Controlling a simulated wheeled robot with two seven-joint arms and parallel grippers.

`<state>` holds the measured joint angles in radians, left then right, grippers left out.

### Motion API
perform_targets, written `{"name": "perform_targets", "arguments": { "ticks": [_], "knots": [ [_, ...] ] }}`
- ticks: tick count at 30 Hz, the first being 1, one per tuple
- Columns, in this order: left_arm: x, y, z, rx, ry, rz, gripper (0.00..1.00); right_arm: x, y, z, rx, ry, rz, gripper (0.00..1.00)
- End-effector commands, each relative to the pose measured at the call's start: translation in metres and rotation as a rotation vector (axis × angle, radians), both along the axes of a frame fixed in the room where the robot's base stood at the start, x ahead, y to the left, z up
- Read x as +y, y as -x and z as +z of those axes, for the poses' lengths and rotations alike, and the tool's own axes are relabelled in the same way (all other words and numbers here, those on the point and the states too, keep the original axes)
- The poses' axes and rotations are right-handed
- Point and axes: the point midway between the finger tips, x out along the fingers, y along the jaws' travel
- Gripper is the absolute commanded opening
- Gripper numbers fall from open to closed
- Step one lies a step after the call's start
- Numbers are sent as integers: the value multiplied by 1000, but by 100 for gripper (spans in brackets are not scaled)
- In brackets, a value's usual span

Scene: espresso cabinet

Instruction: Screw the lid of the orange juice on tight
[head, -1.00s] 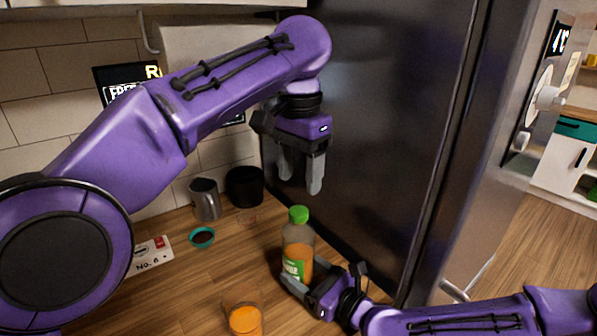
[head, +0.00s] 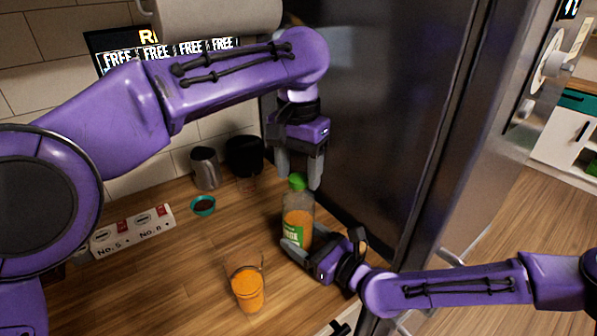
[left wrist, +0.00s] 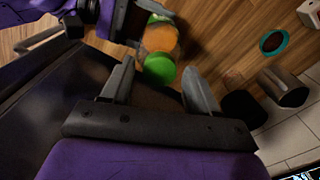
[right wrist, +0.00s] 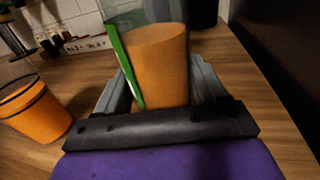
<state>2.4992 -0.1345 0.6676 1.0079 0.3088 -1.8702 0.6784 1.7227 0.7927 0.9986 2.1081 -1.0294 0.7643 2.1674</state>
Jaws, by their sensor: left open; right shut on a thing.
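The orange juice bottle (head: 299,218) stands upright on the wooden counter beside the dark fridge. Its green lid (head: 297,182) sits on top; how tight it is I cannot tell. My right gripper (head: 297,245) is shut around the lower part of the bottle, and the right wrist view shows the bottle (right wrist: 158,65) between its fingers. My left gripper (head: 299,178) is open and points down just above the lid. In the left wrist view the green lid (left wrist: 159,69) lies just beyond the open, empty fingers (left wrist: 160,85), roughly between them.
A glass of orange juice (head: 248,288) stands in front of the bottle to the left. A metal pitcher (head: 205,168), a black container (head: 244,156) and a small teal bowl (head: 203,206) stand further back. The fridge (head: 380,110) rises close on the right.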

Motion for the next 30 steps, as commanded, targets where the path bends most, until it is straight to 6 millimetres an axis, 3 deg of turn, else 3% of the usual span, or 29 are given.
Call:
{"name": "perform_targets", "arguments": {
  "ticks": [4, 13, 18, 23, 30],
  "knots": [
    [0, 0, -11, 0, 1, 0, 60, 0, 0, 1, -2, -1, 0, 0],
    [0, 0, -13, 0, 1, -1, 60, 0, 0, 1, -2, -1, 0, 0],
    [0, 0, -13, 0, 1, -1, 4, 0, 0, 1, -2, -1, 0, 0],
    [0, 0, -13, 0, 2, -61, 3, 0, 0, 1, -1, -1, 0, 0],
    [0, 0, -14, -1, 3, -564, 4, 0, 0, 1, -2, -1, 0, 0]
  ]
}}
